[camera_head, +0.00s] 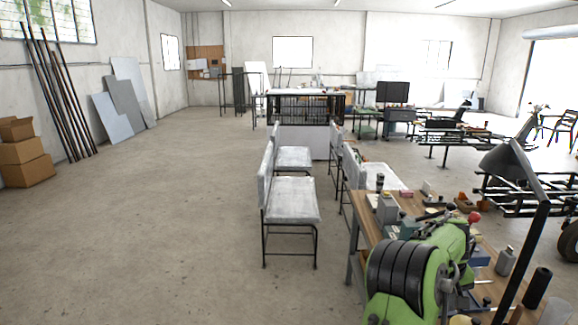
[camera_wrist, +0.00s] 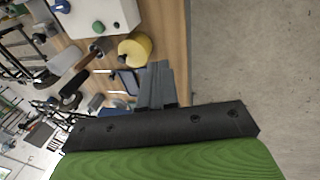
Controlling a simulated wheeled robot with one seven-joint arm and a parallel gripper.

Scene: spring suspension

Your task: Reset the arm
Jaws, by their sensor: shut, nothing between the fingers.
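My gripper (camera_wrist: 158,68) shows in the wrist view as two grey fingers, closed together with nothing between them. The fingers stand out from a dark bar above a green surface at the picture's bottom. Behind them lies the brown wooden workbench (camera_wrist: 174,25), with its edge running just right of the fingers and bare floor beyond. In the head view the workbench (camera_head: 368,205) is at the lower right. A large green and black body at its near side hides much of it, and I cannot make out the gripper's fingers there.
In the wrist view, a yellow cylinder (camera_wrist: 135,48) and a white box (camera_wrist: 100,18) are close to the fingers. In the head view, white-seated chairs (camera_head: 291,200) stand left of the bench. Cardboard boxes (camera_head: 26,165) are at far left. The floor (camera_head: 160,220) between is clear.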

